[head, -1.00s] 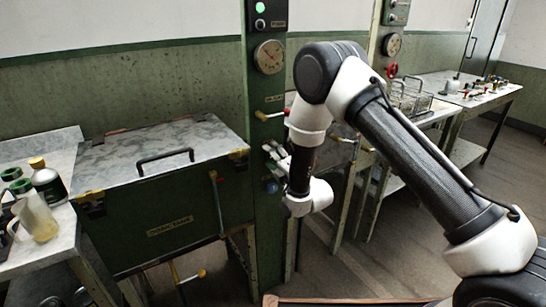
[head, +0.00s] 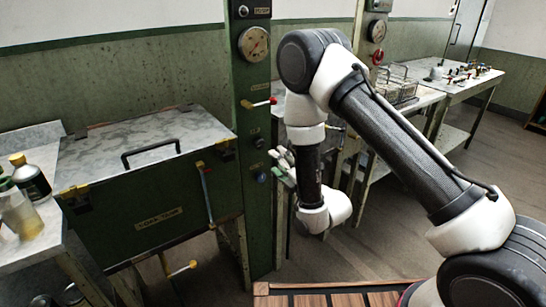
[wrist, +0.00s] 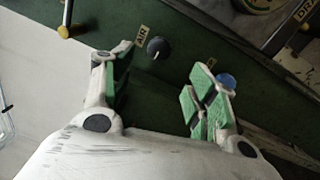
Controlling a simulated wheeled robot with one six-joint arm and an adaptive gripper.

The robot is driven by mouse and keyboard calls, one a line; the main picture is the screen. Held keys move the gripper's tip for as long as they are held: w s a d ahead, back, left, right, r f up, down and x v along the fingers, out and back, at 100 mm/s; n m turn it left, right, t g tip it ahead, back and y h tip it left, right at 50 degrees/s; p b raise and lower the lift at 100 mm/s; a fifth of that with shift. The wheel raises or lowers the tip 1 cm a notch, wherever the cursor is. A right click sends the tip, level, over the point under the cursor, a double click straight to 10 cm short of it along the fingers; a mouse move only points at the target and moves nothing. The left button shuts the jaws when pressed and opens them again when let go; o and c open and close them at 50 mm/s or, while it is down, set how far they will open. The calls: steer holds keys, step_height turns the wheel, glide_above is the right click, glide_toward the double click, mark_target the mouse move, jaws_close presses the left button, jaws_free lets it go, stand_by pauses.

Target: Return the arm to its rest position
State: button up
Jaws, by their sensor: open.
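My gripper (head: 281,168) is at the end of my bent arm, in front of the green control post (head: 250,90). In the wrist view my gripper (wrist: 160,88) has its two green-padded fingers spread wide with nothing between them. Beyond the fingers a black knob (wrist: 158,48) sits on the green panel beside an "AIR" label. A blue knob (wrist: 226,81) shows next to the right finger. I cannot tell exactly how far the fingertips are from the panel.
A green basin with a closed grey lid (head: 150,145) stands left of the post. A side table (head: 40,215) at far left holds a dark bottle (head: 32,178) and a jug (head: 22,215). Benches with racks (head: 400,88) stand at back right. Open floor (head: 490,130) lies to the right.

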steer(key=shift+s+d, duration=0.1)
step_height(320, 180, down, 12)
steer(key=s+d+m+g+h, duration=0.2)
steer(key=s+m+g+h, duration=0.1)
steer(key=m+g+h, duration=0.15)
steer(key=s+d+f+m+g+h, duration=0.3)
steer(key=s+d+m+g, duration=0.3)
steer(key=m, duration=0.1)
steer(key=s+d+r+m+h, duration=0.1)
steer(key=s+d+r+m, duration=0.4)
steer(key=r, duration=0.8)
steer(key=s+d+r+m+h, duration=0.1)
steer(key=s+d+r+m, duration=0.4)
steer(key=s+d+r, duration=0.5)
steer(key=s+d+r+m+h, duration=0.1)
steer(key=s+d+r+m, duration=0.4)
steer(key=d+r, duration=0.5)
step_height(320, 180, up, 6)
steer(key=shift+s+d+r+g, duration=0.15)
steer(key=shift+s+r+g, duration=0.15)
steer(key=shift+s, duration=0.85)
